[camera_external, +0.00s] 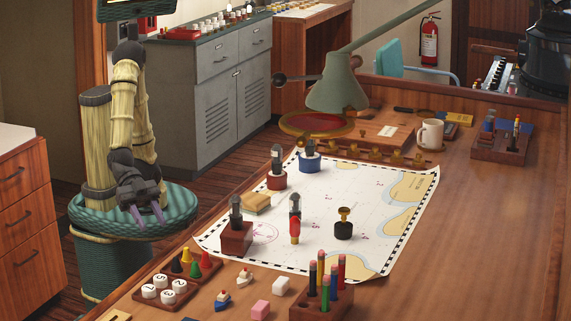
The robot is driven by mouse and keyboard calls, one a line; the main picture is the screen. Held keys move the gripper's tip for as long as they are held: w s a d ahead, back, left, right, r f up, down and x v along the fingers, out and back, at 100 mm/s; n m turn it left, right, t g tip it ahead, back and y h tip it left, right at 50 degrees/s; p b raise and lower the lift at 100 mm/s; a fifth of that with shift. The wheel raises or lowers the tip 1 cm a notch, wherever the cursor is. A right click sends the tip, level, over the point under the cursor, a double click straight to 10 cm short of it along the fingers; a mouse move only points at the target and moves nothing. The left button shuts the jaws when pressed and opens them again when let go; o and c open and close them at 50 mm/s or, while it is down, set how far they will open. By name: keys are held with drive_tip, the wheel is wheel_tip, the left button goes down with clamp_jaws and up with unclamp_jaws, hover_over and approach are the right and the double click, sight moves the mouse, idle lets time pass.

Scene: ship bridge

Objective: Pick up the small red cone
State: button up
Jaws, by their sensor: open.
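The small red cone (207,261) stands upright in a dark red wooden tray (190,289) at the near left of the desk. A yellow cone (186,255), a green cone (195,270) and a dark cone (176,266) stand close around it. Several white numbered round pieces (168,281) fill the front of the tray. My gripper (150,219) hangs beside the desk's left edge, above and to the left of the tray. Its purple-tipped fingers point down, apart and empty.
Small toy boats (222,300), a pink block (260,310) and a white block (280,286) lie right of the tray. A pencil holder (321,303) stands further right. A chart (330,220) with stamps covers the middle. A green lamp (338,85) stands behind.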

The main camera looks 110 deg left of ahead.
drive_tip(key=a+r+p, duration=0.1)
drive_tip(key=w+a+r+n+t+y, duration=0.1)
drive_tip(key=a+r+t+p, duration=0.1)
drive_tip(key=shift+w+a+r+n+y+p, duration=0.2)
drive_tip(key=shift+w+n+y+p, duration=0.1)
drive_tip(key=shift+n+y, duration=0.1)
drive_tip(key=p+x, duration=0.5)
drive_tip(key=p, duration=0.4)
drive_tip(key=shift+w+d+p, duration=0.2)
drive_tip(key=shift+w+p, duration=0.1)
drive_tip(key=shift+p, duration=0.1)
drive_tip(key=x, duration=0.6)
drive_tip(key=shift+s+f, duration=0.15)
